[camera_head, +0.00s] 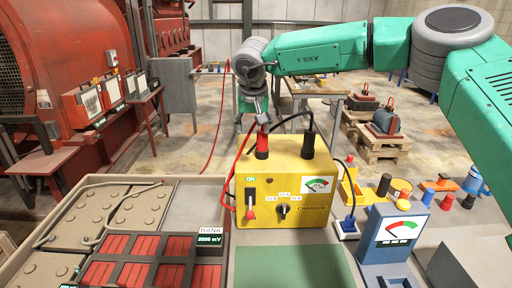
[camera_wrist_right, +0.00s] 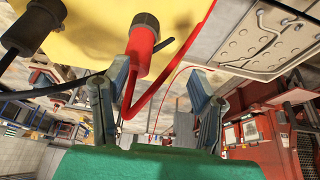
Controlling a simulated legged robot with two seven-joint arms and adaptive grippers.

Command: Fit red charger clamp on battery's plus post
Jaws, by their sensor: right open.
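The red charger clamp (camera_head: 262,145) stands upright on top of the yellow charger (camera_head: 285,180), with a red cable running from it. My right gripper (camera_head: 262,105) is just above the clamp, pointing down. In the right wrist view the gripper (camera_wrist_right: 158,95) is open, and the red clamp (camera_wrist_right: 142,50) lies ahead of its fingers, nearer the left one. I cannot tell whether they touch. The battery bank (camera_head: 135,225), with grey and red-topped cells, is left of the charger. I cannot tell which post is plus. My left gripper is not in view.
A black clamp (camera_head: 308,143) stands right beside the red one. A blue meter (camera_head: 393,235) and small coloured parts (camera_head: 403,190) are to the right. A green mat (camera_head: 295,266) lies bare in front of the charger. A grey cable lies over the cells.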

